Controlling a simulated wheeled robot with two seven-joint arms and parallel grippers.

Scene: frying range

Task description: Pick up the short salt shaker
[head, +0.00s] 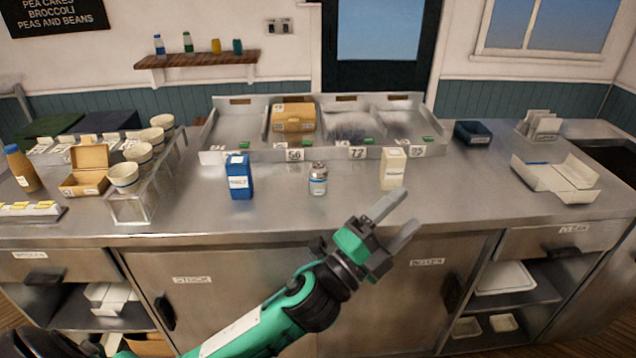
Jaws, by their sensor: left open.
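A short shaker (318,179) with a metal cap and a pale label with a blue band stands upright on the steel counter, near its middle. A blue carton (239,177) stands to its left and a cream carton (393,168) to its right. My left gripper (396,213) is open and empty, in front of the counter's front edge. It shows lower in the picture and to the right of the shaker, apart from it, with its fingers pointing up and right. My right gripper is not in view.
A steel bin tray (225,131) with a brown box (293,117) stands behind the shaker. A clear rack (131,211) with paper cups is at left. An open white box (556,178) lies at right. The counter around the shaker is clear.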

